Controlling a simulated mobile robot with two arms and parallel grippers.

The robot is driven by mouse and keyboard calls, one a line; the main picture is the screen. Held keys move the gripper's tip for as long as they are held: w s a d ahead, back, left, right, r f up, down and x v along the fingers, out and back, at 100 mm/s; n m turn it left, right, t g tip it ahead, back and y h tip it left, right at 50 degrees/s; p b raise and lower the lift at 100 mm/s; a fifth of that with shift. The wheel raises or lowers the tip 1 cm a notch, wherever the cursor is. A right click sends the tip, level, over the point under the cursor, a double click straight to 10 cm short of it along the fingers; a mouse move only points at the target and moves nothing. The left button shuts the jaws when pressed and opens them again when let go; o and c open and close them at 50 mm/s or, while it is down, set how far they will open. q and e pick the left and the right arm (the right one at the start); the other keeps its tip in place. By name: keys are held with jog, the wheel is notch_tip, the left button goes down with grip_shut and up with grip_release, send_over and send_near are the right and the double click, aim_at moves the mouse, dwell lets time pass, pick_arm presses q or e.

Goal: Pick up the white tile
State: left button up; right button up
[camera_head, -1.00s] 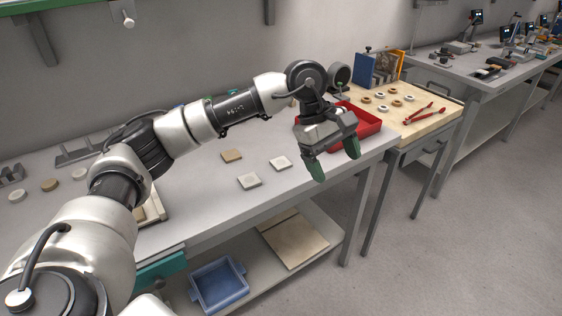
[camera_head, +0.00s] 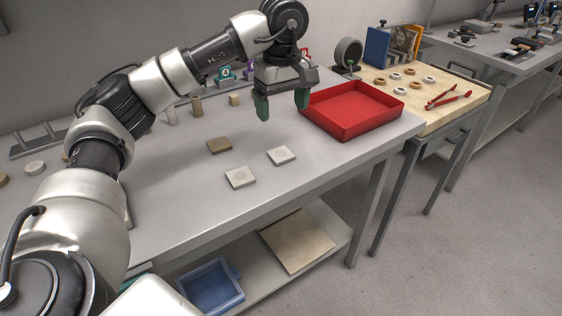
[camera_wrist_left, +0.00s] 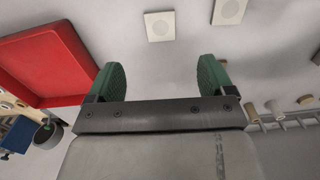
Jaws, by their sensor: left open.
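Two white square tiles lie flat on the grey table: one tile (camera_head: 281,155) to the right and another tile (camera_head: 240,177) nearer the front edge. A tan tile (camera_head: 219,145) lies behind them. My left gripper (camera_head: 283,112) is open and empty, above the table and behind the white tiles, fingers pointing down. In the left wrist view, one white tile (camera_wrist_left: 159,26) shows beyond the open fingers, near the top middle. The other white tile (camera_wrist_left: 229,11) is cut by the top edge. My right gripper is not in view.
A red tray (camera_head: 352,108) stands right of my left gripper. Small cylinders and a block (camera_head: 234,99) stand at the back of the table. A wooden-topped table (camera_head: 440,121) with rings and red tongs (camera_head: 447,98) is further right. A blue bin (camera_head: 211,287) sits on the lower shelf.

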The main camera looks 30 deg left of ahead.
pick_arm(q)
send_over(281, 154)
notch_tip(281, 154, down, 6)
jog(key=shift+d+f+b, duration=0.15)
jog(key=shift+f+b, duration=0.1)
jog(key=shift+b, duration=0.1)
jog(key=f, duration=0.4)
jog(key=shift+a+f, duration=0.1)
jog(key=shift+a, duration=0.15)
jog(key=shift+f, duration=0.55)
jog(key=shift+r, duration=0.1)
jog(key=c, duration=1)
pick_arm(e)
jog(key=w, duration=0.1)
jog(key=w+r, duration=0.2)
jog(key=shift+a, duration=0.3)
